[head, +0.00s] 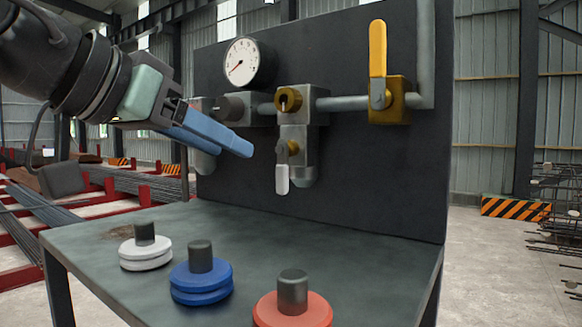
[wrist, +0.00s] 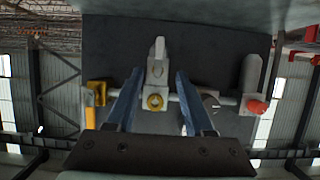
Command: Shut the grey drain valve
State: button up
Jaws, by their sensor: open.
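The grey drain valve is low on the brass-and-grey fitting at the panel's middle. Its pale grey lever (head: 282,180) hangs straight down from a brass hub (head: 292,147). In the inverted wrist view, the lever (wrist: 159,48) points up the picture, between my fingers. My gripper (head: 238,148) has blue fingers and is open and empty, left of the valve in the head view. In the wrist view, my gripper (wrist: 158,73) has its two fingers spread on either side of the fitting. No contact with the lever shows; the exact depth gap is unclear.
A yellow-handled valve (head: 378,50) stands upright on the right pipe (head: 342,103). A round gauge (head: 242,64) sits above the pipe on the dark panel (head: 365,175). White (head: 146,256), blue (head: 200,284) and red (head: 292,312) knobbed discs stand on the bench (head: 105,287).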

aim_at(281, 175)
jog(key=p+x, duration=0.5)
jog(key=x, duration=0.5)
jog(key=shift+w+d+r, duration=0.1)
jog(key=shift+d+r, duration=0.05)
jog(key=shift+p+x, duration=0.3)
jog(key=shift+x, duration=0.6)
grip_shut()
